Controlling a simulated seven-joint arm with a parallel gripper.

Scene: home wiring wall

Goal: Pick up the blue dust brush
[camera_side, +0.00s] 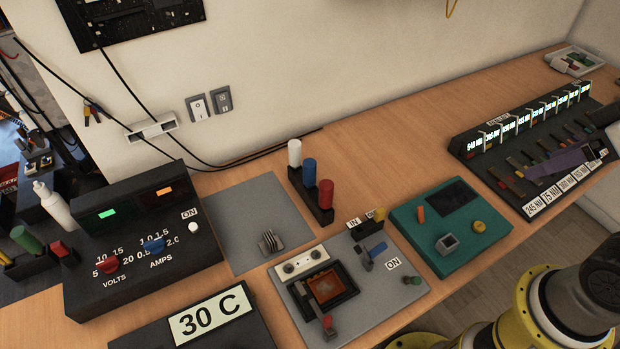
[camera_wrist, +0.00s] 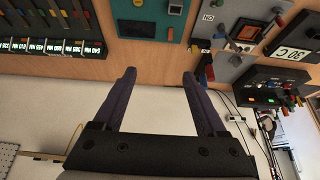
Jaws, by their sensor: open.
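A blue cylinder (camera_side: 309,172) stands upright between a white and a red cylinder in a small black rack (camera_side: 325,213) in the side view. It looks most like the blue dust brush, but its lower end is hidden and I cannot tell for sure. My gripper (camera_wrist: 159,75) is open and empty in the wrist view, with its two purple fingers wide apart. In the side view a purple finger shows at the far right, well away from the blue cylinder.
A black power supply (camera_side: 140,275) stands at the left. A grey panel (camera_side: 350,305) and a teal board (camera_side: 470,255) lie on the wooden bench in front of and right of the rack. A long black labelled rack (camera_side: 470,150) stands at the right. Bare bench (camera_side: 385,140) lies between.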

